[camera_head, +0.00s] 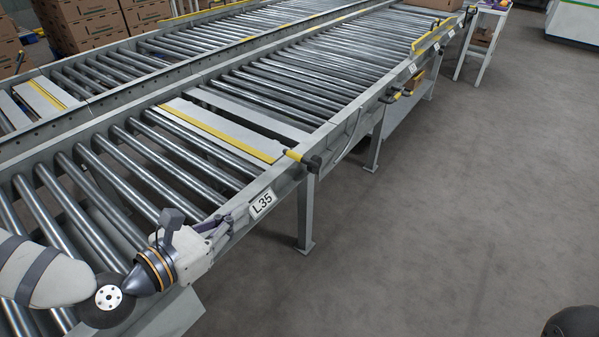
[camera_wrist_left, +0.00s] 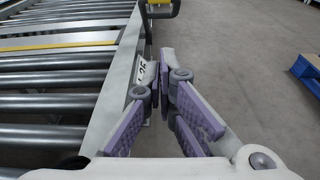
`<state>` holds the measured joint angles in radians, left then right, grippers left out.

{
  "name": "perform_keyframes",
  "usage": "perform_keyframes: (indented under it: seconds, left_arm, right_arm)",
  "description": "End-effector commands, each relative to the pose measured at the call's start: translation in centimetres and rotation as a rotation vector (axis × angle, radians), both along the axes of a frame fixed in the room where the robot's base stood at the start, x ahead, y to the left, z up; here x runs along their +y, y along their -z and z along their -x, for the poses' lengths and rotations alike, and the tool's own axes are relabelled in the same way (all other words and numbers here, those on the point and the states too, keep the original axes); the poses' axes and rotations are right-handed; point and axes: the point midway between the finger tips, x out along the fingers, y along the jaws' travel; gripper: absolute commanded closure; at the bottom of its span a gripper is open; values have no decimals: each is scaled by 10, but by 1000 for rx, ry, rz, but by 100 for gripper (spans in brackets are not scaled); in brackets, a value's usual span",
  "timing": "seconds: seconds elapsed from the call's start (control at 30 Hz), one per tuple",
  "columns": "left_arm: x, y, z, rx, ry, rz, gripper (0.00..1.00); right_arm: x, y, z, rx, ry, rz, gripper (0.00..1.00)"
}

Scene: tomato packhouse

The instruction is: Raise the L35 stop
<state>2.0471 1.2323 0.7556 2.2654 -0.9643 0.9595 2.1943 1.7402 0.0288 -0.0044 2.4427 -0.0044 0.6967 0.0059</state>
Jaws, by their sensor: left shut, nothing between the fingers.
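The L35 stop (camera_head: 222,134) is a pale plate with a yellow strip, lying about flat across the rollers. Its yellow handle with a black end (camera_head: 302,160) sticks out over the near side rail; the handle also shows at the top of the left wrist view (camera_wrist_left: 160,9). The white L35 label (camera_head: 262,204) is on the rail below the handle, partly hidden by a finger in the left wrist view. My left gripper (camera_head: 222,228) is shut and empty beside the rail at the label, short of the handle and apart from it. My right gripper is not in view.
The roller conveyor (camera_head: 340,124) runs away to the upper right, with another lane behind it. Further stop handles (camera_head: 396,94) stick out along the same rail. Cartons (camera_head: 85,18) stand at the far left. The grey floor to the right is clear near the rail.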

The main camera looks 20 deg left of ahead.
Motion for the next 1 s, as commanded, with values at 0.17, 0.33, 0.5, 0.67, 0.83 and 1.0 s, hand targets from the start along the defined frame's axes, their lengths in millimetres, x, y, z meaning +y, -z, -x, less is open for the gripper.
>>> perform_keyframes:
  seconds: [0.17,0.33,0.5,0.67,0.83,1.0]
  left_arm:
    - [3,-4,-2,-8,-10,17,100]
    - [2,-3,-2,-6,-9,16,100]
    - [-5,1,-19,-7,-5,13,100]
    - [-17,9,-51,-5,-5,14,100]
    - [-29,17,-86,-4,-6,13,100]
    - [-38,3,-111,-8,-8,14,100]
  right_arm:
    - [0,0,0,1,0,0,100]
    - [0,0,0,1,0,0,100]
    - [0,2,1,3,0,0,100]
    - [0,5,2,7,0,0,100]
    - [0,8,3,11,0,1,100]
    - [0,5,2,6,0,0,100]
